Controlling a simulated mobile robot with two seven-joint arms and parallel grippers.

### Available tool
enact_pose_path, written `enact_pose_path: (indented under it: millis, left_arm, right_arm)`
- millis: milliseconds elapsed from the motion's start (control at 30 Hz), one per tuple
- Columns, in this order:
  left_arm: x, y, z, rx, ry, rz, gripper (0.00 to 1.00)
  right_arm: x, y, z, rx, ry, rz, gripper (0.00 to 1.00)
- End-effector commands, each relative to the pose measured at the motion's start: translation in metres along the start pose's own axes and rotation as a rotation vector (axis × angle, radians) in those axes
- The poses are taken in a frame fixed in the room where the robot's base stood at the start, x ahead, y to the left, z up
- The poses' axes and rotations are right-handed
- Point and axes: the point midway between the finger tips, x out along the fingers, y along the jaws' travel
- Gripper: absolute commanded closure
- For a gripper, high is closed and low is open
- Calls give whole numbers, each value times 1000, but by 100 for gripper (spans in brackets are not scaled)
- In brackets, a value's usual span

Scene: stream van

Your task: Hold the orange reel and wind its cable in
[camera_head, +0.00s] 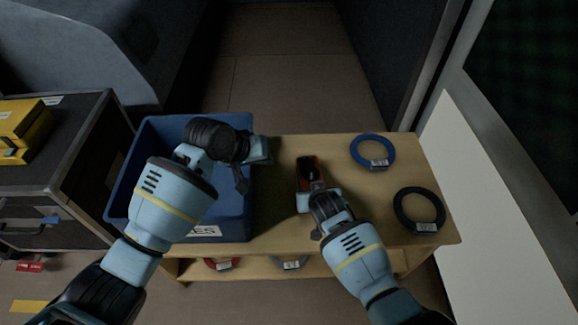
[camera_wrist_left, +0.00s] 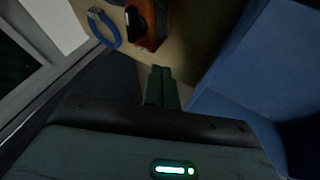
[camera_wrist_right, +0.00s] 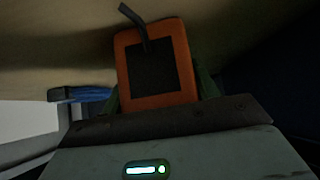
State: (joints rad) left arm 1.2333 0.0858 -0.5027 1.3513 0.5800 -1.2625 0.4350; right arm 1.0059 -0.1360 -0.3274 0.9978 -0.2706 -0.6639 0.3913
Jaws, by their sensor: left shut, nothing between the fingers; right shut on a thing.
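The orange reel (camera_head: 306,164) is on or just above the middle of the wooden bench, with a black part on it. My right gripper (camera_head: 314,192) is shut on the reel. In the right wrist view the reel (camera_wrist_right: 183,62) sits between the two fingers, its orange frame around a dark panel, with a thin dark strip rising over its top edge. My left gripper (camera_head: 262,150) is shut and empty, left of the reel by the blue crate's right edge. The left wrist view shows its closed fingers (camera_wrist_left: 159,85), apart from the reel (camera_wrist_left: 153,32).
The blue crate (camera_head: 205,231) stands at the bench's left, under my left arm. A blue cable coil (camera_head: 358,143) and a black coil (camera_head: 401,207) lie on the bench's right (camera_head: 415,160). Red (camera_head: 222,265) and grey (camera_head: 289,264) coils lie on the shelf below. A drawer cabinet (camera_head: 75,165) stands left.

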Motion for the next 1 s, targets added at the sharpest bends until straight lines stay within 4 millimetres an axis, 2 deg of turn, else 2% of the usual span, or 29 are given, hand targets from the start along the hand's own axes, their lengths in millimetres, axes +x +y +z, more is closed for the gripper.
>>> enact_pose_path:
  millis: [200, 467, 633, 1000]
  left_arm:
    - [-8, -2, 9, 118, -60, 65, 100]
    - [-7, -1, 11, 135, -69, 78, 100]
    - [7, 1, 12, 134, -70, 77, 100]
    - [56, 5, 15, 133, -70, 77, 100]
  right_arm:
    - [0, 0, -2, 0, 4, -1, 67]
    - [0, 0, -2, 0, 4, -1, 67]
    - [0, 0, -2, 0, 4, -1, 67]
    - [0, 0, -2, 0, 4, -1, 67]
